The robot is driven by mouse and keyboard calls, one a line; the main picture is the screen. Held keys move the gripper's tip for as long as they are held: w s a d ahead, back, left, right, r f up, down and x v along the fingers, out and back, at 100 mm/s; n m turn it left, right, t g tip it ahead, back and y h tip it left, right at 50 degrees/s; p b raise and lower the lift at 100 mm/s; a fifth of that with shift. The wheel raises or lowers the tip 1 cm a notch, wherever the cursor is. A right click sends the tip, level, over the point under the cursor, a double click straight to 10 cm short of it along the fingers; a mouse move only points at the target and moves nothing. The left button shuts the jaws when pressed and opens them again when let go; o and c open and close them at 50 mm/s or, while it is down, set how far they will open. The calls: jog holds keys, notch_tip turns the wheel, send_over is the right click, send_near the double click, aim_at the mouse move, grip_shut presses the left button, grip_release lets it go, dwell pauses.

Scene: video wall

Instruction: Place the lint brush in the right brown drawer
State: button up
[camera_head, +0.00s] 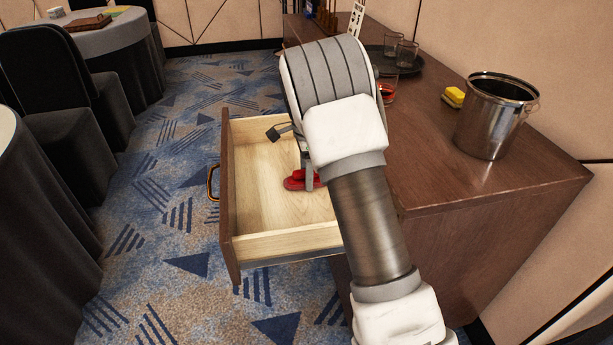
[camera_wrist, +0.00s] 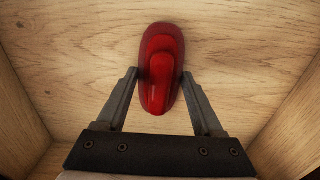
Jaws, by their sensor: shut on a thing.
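The red lint brush (camera_wrist: 161,62) is between the two fingers of my gripper (camera_wrist: 160,84) in the wrist view. My gripper is shut on it, with the fingers on both sides of its narrower end. In the head view the red brush (camera_head: 297,181) shows low inside the open brown drawer (camera_head: 229,190), with light wood inside. Part of my gripper (camera_head: 308,178) shows there, pointing down into the drawer. My arm hides the drawer's right part. Whether the brush touches the drawer floor is hard to tell.
The brown cabinet top (camera_head: 440,150) holds a metal bucket (camera_head: 490,118), a yellow sponge (camera_head: 454,96) and a dark tray (camera_head: 411,66) with glasses. Black chairs (camera_head: 50,80) and draped tables stand at the left. The patterned carpet (camera_head: 165,160) left of the drawer is clear.

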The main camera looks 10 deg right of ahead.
jog(key=o, duration=1.2)
